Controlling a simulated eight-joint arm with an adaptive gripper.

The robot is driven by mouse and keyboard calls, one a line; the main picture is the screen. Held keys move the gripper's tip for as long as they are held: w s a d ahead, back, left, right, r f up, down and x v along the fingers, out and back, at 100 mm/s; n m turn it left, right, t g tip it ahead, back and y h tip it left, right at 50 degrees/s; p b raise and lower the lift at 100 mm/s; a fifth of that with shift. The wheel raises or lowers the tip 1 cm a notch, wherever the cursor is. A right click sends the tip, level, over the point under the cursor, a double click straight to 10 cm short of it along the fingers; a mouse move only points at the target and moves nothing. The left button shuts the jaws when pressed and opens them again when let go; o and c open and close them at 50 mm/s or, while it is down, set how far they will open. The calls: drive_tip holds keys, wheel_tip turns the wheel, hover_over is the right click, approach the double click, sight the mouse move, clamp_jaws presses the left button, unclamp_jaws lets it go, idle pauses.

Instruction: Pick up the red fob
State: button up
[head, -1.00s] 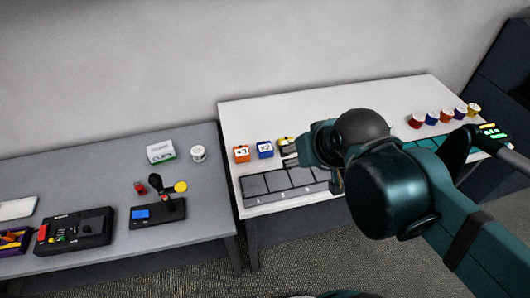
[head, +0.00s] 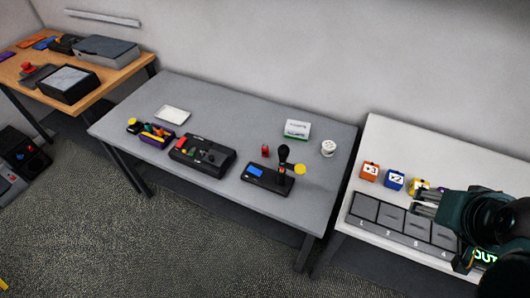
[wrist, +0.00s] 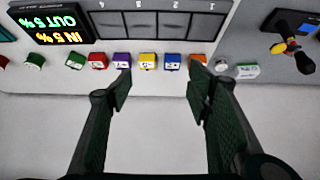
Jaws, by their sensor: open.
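A small red upright piece (head: 265,151), which looks like the red fob, stands on the grey table behind the joystick device. Red also shows beside the joystick in the wrist view (wrist: 291,44); I cannot tell if it is the same piece. My gripper (head: 418,204) is over the white table, far to the right of the red piece. In the wrist view its fingers (wrist: 159,86) are spread with nothing between them. A red block (wrist: 98,60) also stands in the row of coloured blocks there.
The joystick device (head: 268,178) has a blue screen and a yellow disc (head: 300,169) beside it. A white-green box (head: 297,129) and white round pot (head: 328,148) stand at the back. A black control box (head: 202,156) is left. Orange (head: 369,171) and blue (head: 394,180) blocks stand on the white table.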

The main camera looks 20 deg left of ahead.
drive_tip(key=c, duration=0.7)
